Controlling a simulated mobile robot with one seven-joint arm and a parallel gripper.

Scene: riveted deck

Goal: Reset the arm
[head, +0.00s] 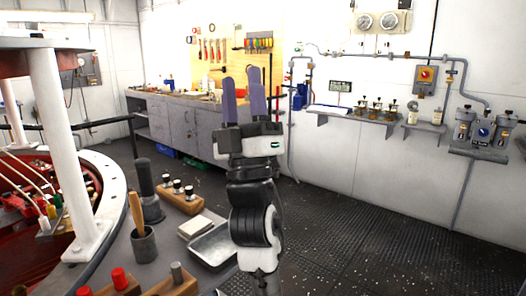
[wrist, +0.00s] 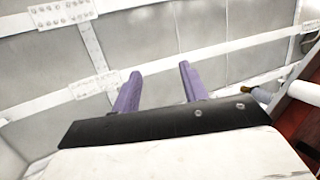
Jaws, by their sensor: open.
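My gripper (head: 243,99) stands upright in the middle of the head view, its two purple fingers pointing up. The fingers are apart with nothing between them. In the wrist view my gripper (wrist: 158,88) also shows both purple fingers spread and empty, against a grey panelled surface with white riveted strips. My arm rises from the bottom of the head view, beside the grey bench, and touches nothing that I can see.
A grey bench (head: 117,246) at lower left holds a metal tray (head: 212,246), a cup with a wooden handle (head: 143,243) and wooden blocks. A white post (head: 57,140) stands at left. Workbench drawers (head: 181,124) line the back. The deck floor (head: 350,235) at right is clear.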

